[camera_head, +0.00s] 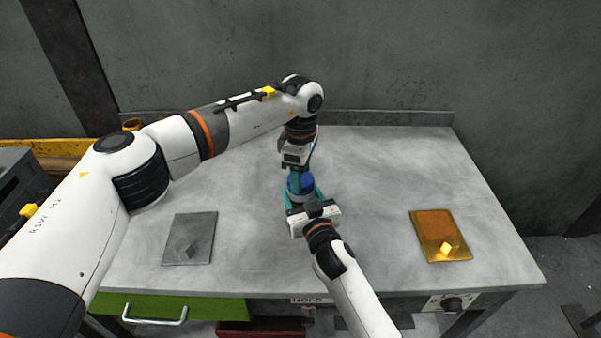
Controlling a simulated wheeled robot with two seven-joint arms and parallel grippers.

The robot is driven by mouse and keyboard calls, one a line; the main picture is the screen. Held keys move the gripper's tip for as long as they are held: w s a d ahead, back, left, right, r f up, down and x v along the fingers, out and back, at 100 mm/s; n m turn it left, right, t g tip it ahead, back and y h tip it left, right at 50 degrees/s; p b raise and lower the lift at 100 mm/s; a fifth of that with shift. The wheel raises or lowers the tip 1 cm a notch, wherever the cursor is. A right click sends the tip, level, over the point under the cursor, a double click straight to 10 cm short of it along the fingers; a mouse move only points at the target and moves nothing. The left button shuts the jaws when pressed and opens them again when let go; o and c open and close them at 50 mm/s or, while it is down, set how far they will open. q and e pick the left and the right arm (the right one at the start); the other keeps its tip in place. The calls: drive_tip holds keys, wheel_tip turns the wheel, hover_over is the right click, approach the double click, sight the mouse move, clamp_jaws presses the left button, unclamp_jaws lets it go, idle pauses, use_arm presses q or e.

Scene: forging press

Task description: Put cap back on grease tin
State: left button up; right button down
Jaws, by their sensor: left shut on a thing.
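A round blue thing (302,184), which I take for the grease tin, stands at the middle of the table, partly hidden by both grippers. My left gripper (297,180) points down onto its top from the far side. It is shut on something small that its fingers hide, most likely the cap. My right gripper (304,194) reaches in from the front, with its teal fingers on either side of the blue tin. I cannot tell whether these fingers press on it. I cannot tell whether cap and tin touch.
A green drawer (200,306) is below.

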use_arm(q)
drive_tip(key=m, duration=1.4)
drive_tip(key=shift+w+m, duration=0.1)
drive_tip(key=shift+m, duration=0.2)
drive_tip(key=m, duration=0.5)
drive_tip(key=shift+m, duration=0.3)
drive_tip(key=o, duration=1)
drive_tip(key=shift+c, duration=0.2)
drive_tip(key=shift+r, duration=2.25)
